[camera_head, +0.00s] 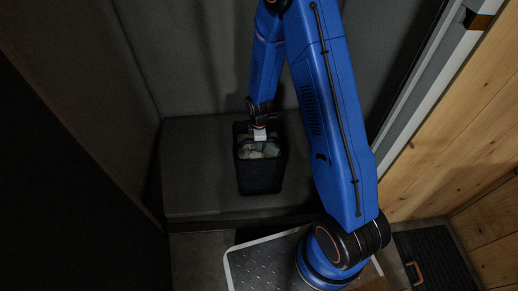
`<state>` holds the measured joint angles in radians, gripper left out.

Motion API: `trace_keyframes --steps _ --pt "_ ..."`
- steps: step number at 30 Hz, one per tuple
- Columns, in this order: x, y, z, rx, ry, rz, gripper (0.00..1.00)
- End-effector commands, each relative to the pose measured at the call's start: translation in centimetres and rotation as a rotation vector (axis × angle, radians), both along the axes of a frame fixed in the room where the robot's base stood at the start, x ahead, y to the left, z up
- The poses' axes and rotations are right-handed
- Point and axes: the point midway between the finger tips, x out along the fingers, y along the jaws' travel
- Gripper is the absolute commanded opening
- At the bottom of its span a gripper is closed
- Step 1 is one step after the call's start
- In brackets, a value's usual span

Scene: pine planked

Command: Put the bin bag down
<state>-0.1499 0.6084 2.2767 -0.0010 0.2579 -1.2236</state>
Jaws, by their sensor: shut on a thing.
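A black, box-shaped bin (261,179) with an open top is at the middle of the head view, over a grey ledge. Pale, crumpled stuff that looks like the bin bag (258,149) shows inside its rim. My gripper (259,136) reaches down from above at the bin's far side, over the opening. It is shut on what appears to be the top of the bin bag. The grip itself is small and dark. I cannot tell whether the bin rests on the ledge or hangs above it.
The grey ledge (195,185) has bare room left of the bin, with grey walls around it. A ridged metal plate (262,266) lies in front. Pine planks (450,130) stand at the right, above a dark case or mat (437,262).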

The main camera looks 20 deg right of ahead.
Motion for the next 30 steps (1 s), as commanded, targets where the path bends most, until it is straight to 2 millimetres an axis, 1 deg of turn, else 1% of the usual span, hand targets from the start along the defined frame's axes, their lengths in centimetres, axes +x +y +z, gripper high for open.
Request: trace_keyframes --steps 1,4,16,17,18,19,30 --pt "0.02 0.01 -0.56 0.000 0.000 0.000 0.00" --pt "0.03 0.00 -1.22 0.000 -0.001 0.000 0.00" --pt "0.06 0.01 -1.53 0.001 -0.002 0.000 0.00" --pt "0.03 0.00 -1.55 0.000 -0.001 0.000 0.21" --pt "0.04 0.00 -1.53 0.000 -0.001 0.000 0.31" --pt "0.03 0.00 -1.53 0.000 -0.001 0.000 0.35" --pt "0.04 0.00 -1.24 0.001 -0.002 0.000 0.35"
